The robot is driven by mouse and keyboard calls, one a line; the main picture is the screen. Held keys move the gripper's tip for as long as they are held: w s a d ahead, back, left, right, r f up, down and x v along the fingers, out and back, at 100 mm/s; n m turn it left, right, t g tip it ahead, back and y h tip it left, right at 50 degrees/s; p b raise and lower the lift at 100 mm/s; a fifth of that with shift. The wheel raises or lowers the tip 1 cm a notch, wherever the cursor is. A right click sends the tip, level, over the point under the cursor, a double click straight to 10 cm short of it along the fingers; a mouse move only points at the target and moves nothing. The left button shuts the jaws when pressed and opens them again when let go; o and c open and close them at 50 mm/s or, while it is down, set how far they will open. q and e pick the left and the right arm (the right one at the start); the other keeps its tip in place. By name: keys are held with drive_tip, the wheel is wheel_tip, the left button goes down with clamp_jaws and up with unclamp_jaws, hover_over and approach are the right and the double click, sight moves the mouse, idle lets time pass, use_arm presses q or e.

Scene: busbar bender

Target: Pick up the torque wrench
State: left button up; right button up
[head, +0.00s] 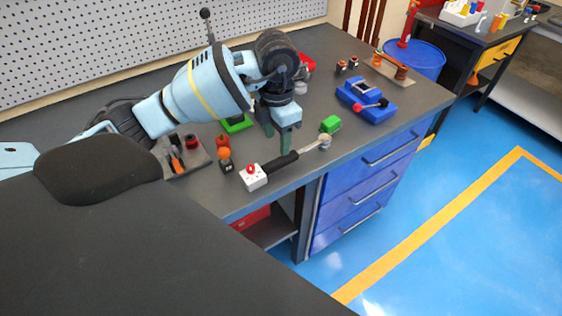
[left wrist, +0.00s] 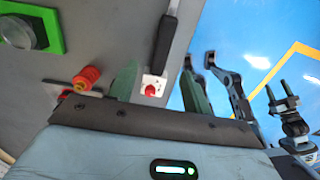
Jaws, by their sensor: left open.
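The torque wrench (head: 283,161) lies near the front edge of the grey bench, with a black handle and a silver shaft. Its round head (head: 324,141) points right, and its handle end meets a white block with a red knob (head: 253,178). The black handle also shows at the top of the left wrist view (left wrist: 165,42), beyond the white block (left wrist: 153,88). My right gripper is not seen in the head view.
A green block (head: 331,124) lies by the wrench head. An orange-topped item (head: 225,158) and a tray of tools (head: 187,157) lie left. A blue vise-like fixture (head: 367,99) stands right. A pegboard (head: 120,45) stands behind. Blue drawers are below the front edge.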

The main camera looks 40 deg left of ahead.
sight(278, 160)
use_arm(q)
drive_tip(key=shift+d+f, duration=0.1)
drive_tip(key=shift+f, duration=3.45)
clamp_jaws()
